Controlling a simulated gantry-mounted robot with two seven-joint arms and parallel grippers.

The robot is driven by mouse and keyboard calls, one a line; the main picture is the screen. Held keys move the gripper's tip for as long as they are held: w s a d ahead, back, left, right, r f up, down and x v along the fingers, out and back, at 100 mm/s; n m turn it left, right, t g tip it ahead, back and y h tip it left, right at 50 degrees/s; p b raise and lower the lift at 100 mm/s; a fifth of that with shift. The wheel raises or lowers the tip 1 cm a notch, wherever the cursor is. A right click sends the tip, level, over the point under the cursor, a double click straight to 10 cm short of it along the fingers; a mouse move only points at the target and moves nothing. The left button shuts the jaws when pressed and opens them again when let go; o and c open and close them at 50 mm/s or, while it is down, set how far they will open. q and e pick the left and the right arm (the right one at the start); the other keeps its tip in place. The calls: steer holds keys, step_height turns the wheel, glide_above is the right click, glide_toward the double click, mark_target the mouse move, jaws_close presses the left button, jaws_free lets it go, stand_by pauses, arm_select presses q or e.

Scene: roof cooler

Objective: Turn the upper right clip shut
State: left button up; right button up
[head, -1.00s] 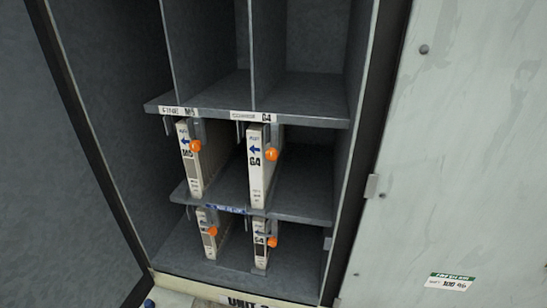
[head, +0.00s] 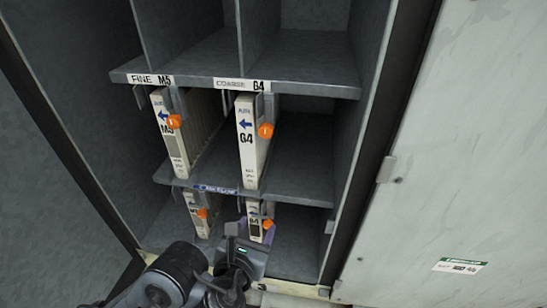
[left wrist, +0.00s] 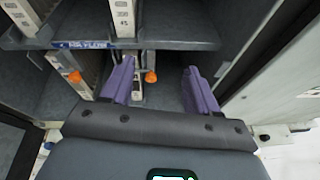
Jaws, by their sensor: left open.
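The upper right clip, with its orange knob (head: 265,130), is at the front of the upper G4 filter (head: 246,150) in the head view. A grey metal strip shows above the knob. My left gripper (head: 254,227) is open, low in front of the lower right filter, well below the upper right clip. In the left wrist view, its purple fingers (left wrist: 160,85) stand apart, with the lower right orange knob (left wrist: 151,77) showing between them. The gripper partly hides the lower right filter in the head view. My right gripper is not in view.
A grey shelf (head: 300,190) divides the filter rows. The open door (head: 450,150) stands at right. The bay right of the upper G4 filter is empty.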

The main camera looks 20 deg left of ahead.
mark_target(265, 134)
arm_select(q)
steer(key=w+a+r+t, duration=0.1)
steer(key=w+r+t, duration=0.1)
steer(key=r, duration=0.5)
steer(key=w+a+r+t, duration=0.1)
steer(key=r+t, duration=0.1)
steer(key=r, duration=0.5)
steer(key=shift+y, duration=0.3)
steer(key=w+b, duration=0.2)
steer(key=b, duration=0.2)
steer(key=w+b, duration=0.3)
steer(key=b, duration=0.2)
steer(key=w+b, duration=0.3)
steer(key=b, duration=0.1)
steer(key=shift+a+r, duration=0.1)
steer(key=shift+a, duration=0.2)
steer(key=shift+w+r+b, duration=0.2)
steer(key=shift+w+b, duration=0.05)
steer(key=shift+b, duration=0.2)
steer(key=shift+w, duration=0.35)
steer(key=shift+w+a+r, duration=0.15)
steer(key=shift+w, duration=0.7)
steer(key=shift+c, duration=0.2)
steer(key=shift+b, duration=0.3)
steer(key=c, duration=1)
